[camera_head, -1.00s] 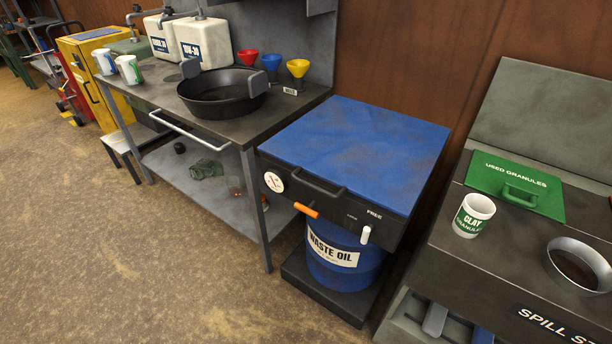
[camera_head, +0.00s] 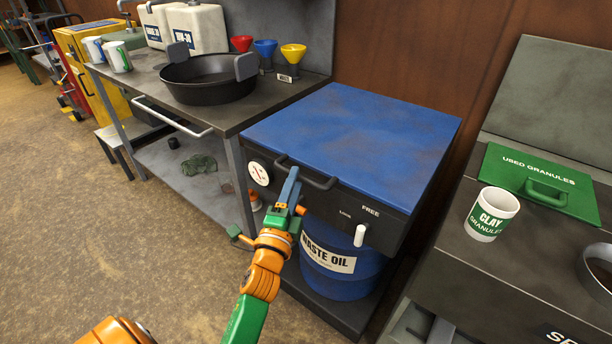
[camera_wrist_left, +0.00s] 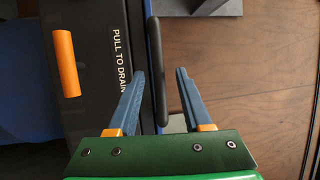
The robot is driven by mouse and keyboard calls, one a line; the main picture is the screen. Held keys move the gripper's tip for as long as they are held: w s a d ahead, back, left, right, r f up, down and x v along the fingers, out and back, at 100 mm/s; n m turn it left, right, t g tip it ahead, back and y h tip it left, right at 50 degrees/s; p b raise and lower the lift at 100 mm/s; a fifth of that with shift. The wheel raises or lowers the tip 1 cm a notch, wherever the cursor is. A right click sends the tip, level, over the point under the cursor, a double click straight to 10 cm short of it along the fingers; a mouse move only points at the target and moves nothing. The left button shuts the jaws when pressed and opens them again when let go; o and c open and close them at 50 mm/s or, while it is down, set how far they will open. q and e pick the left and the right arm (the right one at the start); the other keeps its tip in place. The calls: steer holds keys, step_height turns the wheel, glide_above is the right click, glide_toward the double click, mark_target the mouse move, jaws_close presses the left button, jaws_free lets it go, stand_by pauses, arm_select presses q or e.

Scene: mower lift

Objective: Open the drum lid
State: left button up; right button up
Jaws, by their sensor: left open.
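The drum lid (camera_head: 350,140) is a wide blue slab, lying flat and closed on the dark housing above the blue waste oil drum (camera_head: 345,280). A black bar handle (camera_head: 322,184) runs along its front edge. My left gripper (camera_head: 287,178) is at the left end of this handle in the head view and hides part of it. In the left wrist view the open fingers (camera_wrist_left: 160,75) stand on either side of the handle bar (camera_wrist_left: 157,95), with gaps visible. A white lever (camera_head: 360,235) hangs beside the FREE and LOCK labels. My right gripper is not in view.
An orange pull handle (camera_wrist_left: 66,62) marked PULL TO DRAIN shows in the left wrist view. A workbench (camera_head: 215,125) with a black pan (camera_head: 205,85) stands left. The spill station with a clay granules cup (camera_head: 492,214) stands right. The floor at left is clear.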

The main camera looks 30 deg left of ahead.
arm_select(q)
steer(key=x, duration=0.3)
jaws_close()
stand_by(1.4)
